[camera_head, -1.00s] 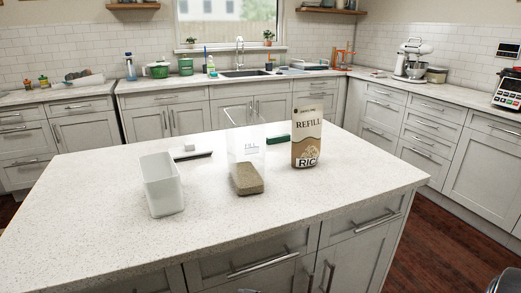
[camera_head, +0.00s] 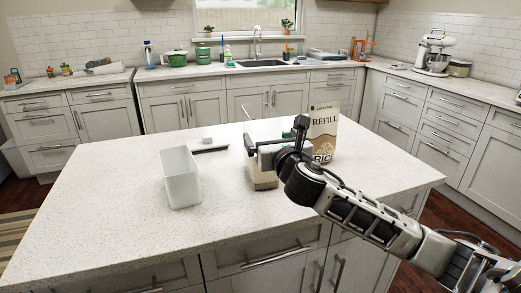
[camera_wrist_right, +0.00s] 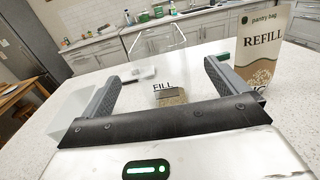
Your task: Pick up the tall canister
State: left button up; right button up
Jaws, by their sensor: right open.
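The tall canister is clear, with a "FILL" label and grainy brown contents at its bottom. In the head view its base (camera_head: 262,180) shows below my right gripper (camera_head: 272,143), which hides much of the rest. In the right wrist view the canister (camera_wrist_right: 171,98) stands upright between the two spread fingers of my right gripper (camera_wrist_right: 162,76). The gripper is open. I cannot tell whether either finger touches the canister. My left gripper is not in view.
A "REFILL" rice bag (camera_head: 323,122) stands close to the right of the canister. An open white bin (camera_head: 181,180) stands to the left. A dark-edged tool (camera_head: 209,148) lies behind it. The island's front left (camera_head: 110,220) is clear.

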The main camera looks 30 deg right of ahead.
jog(key=p+x, duration=0.1)
jog(key=x, duration=0.8)
jog(key=shift+s, duration=0.1)
jog(key=c, duration=1.8)
jog(key=shift+r, duration=0.1)
